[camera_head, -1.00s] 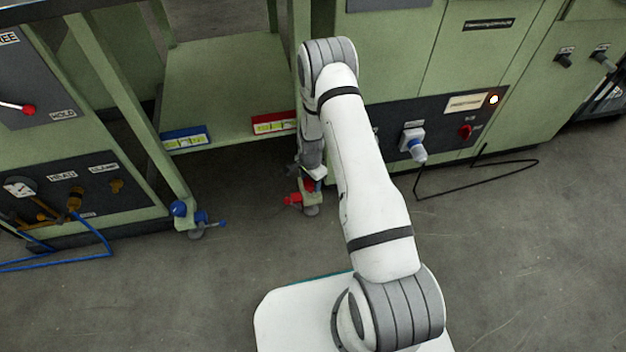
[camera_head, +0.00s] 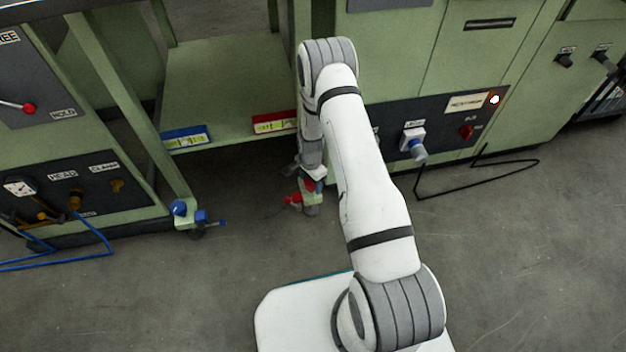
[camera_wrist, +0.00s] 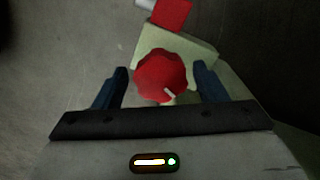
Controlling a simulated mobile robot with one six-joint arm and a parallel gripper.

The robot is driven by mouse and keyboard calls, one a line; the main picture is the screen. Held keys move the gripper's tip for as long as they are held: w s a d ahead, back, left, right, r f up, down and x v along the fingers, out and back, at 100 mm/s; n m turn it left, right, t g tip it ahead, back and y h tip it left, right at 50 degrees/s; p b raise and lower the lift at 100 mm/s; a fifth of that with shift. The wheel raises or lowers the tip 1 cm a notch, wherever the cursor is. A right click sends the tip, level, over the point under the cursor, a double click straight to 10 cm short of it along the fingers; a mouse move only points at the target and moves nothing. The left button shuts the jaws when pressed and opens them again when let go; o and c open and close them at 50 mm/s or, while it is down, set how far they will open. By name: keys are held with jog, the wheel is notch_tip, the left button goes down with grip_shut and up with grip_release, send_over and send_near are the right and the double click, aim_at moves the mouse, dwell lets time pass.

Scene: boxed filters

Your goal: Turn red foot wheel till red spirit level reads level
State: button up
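The red foot wheel (camera_wrist: 160,76) shows in the wrist view between the two dark blue fingers of my gripper (camera_wrist: 163,82). The fingers are open, with a gap on each side of the wheel; it has a pale mark on its face. The pale green foot block (camera_wrist: 190,49) lies beyond it. In the head view the red foot (camera_head: 293,199) is partly hidden by my gripper. The red spirit level (camera_head: 273,123) sits on the front edge of the green shelf; its bubble is too small to read for certain.
The blue spirit level (camera_head: 186,138) is on the shelf's left front edge. The blue foot wheel (camera_head: 179,208) is at the left leg. A blue hose (camera_head: 60,262) and a black cable (camera_head: 475,190) lie on the floor. Open floor lies in front of the shelf.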

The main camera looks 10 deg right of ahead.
jog(key=shift+o, duration=0.4)
jog(key=shift+r+p, duration=1.55)
jog(key=shift+r, duration=2.35)
jog(key=shift+w+r, duration=0.1)
